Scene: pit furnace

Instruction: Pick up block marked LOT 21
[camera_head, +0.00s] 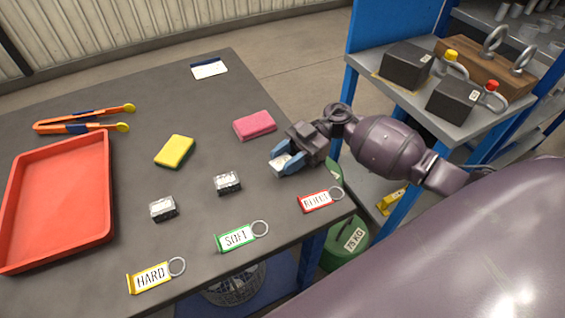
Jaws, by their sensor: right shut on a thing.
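My right gripper (284,163) is shut on a small pale block (280,168) at the right part of the dark table (110,270). Its blue fingers hide much of this block, and I cannot read any mark on it. I cannot tell whether it touches the table. Two similar small silver-and-dark blocks lie apart on the table: one (227,183) left of the gripper and one (163,208) farther left. Their marks are too small to read. My left gripper is not in view.
Nearby lie a pink sponge (254,125), a yellow sponge (175,151), and tags RETEST (316,201), SOFT (236,237) and HARD (150,277). A red tray (104,190) and orange tongs (80,126) are left. A blue-framed shelf (352,105) with dark weights stands right.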

